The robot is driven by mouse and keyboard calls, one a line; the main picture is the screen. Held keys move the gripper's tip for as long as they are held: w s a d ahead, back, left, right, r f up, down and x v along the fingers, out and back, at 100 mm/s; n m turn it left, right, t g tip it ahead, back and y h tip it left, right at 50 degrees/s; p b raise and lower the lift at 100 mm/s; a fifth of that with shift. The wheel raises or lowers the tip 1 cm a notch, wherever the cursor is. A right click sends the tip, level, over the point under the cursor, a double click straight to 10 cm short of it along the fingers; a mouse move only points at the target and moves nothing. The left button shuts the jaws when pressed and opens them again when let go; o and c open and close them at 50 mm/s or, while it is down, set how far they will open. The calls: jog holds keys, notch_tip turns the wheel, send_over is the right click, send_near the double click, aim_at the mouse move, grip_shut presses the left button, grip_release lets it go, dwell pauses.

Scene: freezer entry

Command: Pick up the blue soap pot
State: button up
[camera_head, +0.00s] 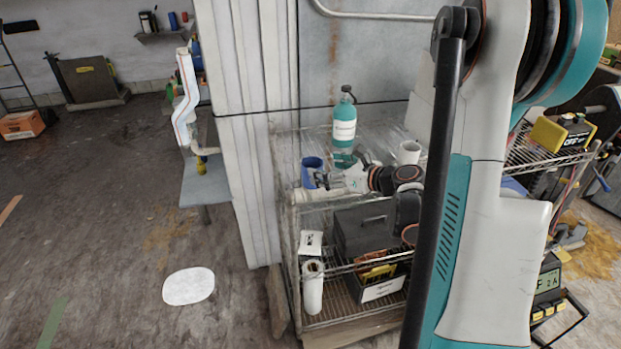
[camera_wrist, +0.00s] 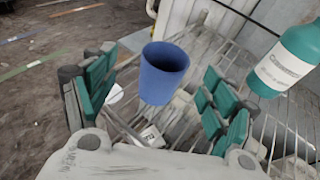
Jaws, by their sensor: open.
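The blue soap pot (camera_head: 312,168) stands on the top shelf of the wire rack, near its left end. In the wrist view the blue pot (camera_wrist: 163,74) is upright, between and ahead of the two teal-padded fingers. My gripper (camera_wrist: 158,100) is open, with a gap to the pot on both sides and nothing held. In the head view my gripper (camera_head: 330,178) is right beside the pot and partly overlaps it. I cannot tell whether any part touches the pot.
A teal bottle (camera_head: 344,125) with a white label stands behind my gripper, and shows to its right in the wrist view (camera_wrist: 286,62). A white ribbed panel (camera_head: 240,120) rises left of the rack (camera_head: 294,225).

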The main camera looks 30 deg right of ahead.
aim_at(305, 164)
jog(key=shift+x, duration=1.05)
jog(key=shift+w+f+b, duration=0.35)
jog(key=shift+w+b, duration=0.1)
jog(key=shift+w, duration=0.05)
jog(key=x, duration=0.2)
jog(key=b+x, duration=0.1)
jog(key=x, duration=0.1)
jog(key=shift+w+d+f, duration=0.1)
jog(key=shift+d, duration=0.15)
jog(key=c, duration=1.2)
